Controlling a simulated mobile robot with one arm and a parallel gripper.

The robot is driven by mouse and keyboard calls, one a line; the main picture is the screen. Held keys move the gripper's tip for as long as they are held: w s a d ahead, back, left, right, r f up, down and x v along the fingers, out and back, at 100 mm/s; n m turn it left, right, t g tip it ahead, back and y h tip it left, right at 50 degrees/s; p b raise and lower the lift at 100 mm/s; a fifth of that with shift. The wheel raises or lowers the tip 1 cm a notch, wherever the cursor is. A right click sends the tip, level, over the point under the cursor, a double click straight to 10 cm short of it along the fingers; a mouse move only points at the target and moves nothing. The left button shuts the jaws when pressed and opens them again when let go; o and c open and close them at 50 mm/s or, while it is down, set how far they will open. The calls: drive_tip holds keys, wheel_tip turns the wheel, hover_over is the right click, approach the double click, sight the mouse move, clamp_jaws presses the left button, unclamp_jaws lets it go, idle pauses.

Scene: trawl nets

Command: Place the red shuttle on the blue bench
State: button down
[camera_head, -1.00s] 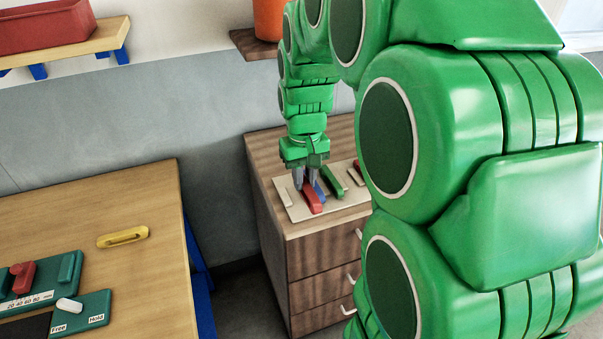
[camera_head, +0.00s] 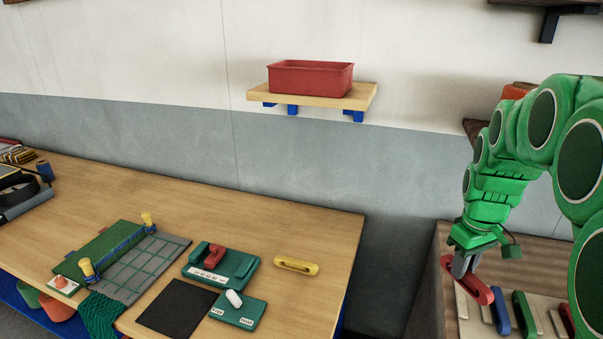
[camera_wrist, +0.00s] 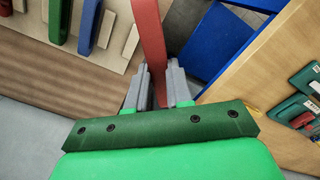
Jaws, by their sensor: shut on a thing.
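The red shuttle (camera_head: 473,283) is held in my gripper (camera_head: 462,268), just above the left edge of a rack on the wooden drawer cabinet. In the wrist view the red shuttle (camera_wrist: 150,45) runs between the two grey fingers of my gripper (camera_wrist: 160,90), which are shut on it. The blue bench (camera_head: 330,222) has a wooden top and blue frame. It stands to the left of the cabinet, and its edge also shows in the wrist view (camera_wrist: 262,62). A yellow shuttle (camera_head: 296,265) lies on the bench top near its right end.
The cabinet rack (camera_head: 543,305) holds blue and green shuttles. On the bench are a green gauge block (camera_head: 221,264), a dark mat (camera_head: 177,309), a Free/Hold board (camera_head: 238,311) and a net frame (camera_head: 130,265). Bare wood surrounds the yellow shuttle. A wall shelf (camera_head: 365,97) carries a red bin.

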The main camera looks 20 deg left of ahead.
drive_tip(key=w+a+f+n, duration=0.2)
drive_tip(key=w+a+n, duration=0.2)
drive_tip(key=a+n, duration=0.55)
drive_tip(key=w+a+f+n, duration=0.1)
drive_tip(key=w+a+n, duration=0.3)
drive_tip(key=a+n, duration=0.55)
drive_tip(key=w+a+f+n, duration=0.2)
drive_tip(key=w+a+n, duration=0.25)
drive_tip(key=a, duration=0.85)
drive_tip(key=w+a+f, duration=0.1)
drive_tip(key=w+f, duration=0.1)
drive_tip(key=w, duration=0.1)
drive_tip(key=w+a+f, duration=0.2)
drive_tip(key=w+f, duration=0.1)
drive_tip(key=w, duration=0.1)
drive_tip(key=w+a+f, duration=0.2)
drive_tip(key=w+f, duration=0.1)
drive_tip(key=shift+w+a+f, duration=0.1)
drive_tip(key=shift+w, duration=0.2)
drive_tip(key=shift+w+a+f+n, duration=0.2)
drive_tip(key=shift+w+f+n, duration=0.05)
drive_tip(key=shift+w, duration=0.1)
drive_tip(key=shift+w+f, duration=0.15)
drive_tip(key=shift+f, duration=0.1)
drive_tip(key=shift+w+a+f, duration=0.1)
drive_tip(key=shift+w+f, duration=0.1)
drive_tip(key=shift+f, duration=0.05)
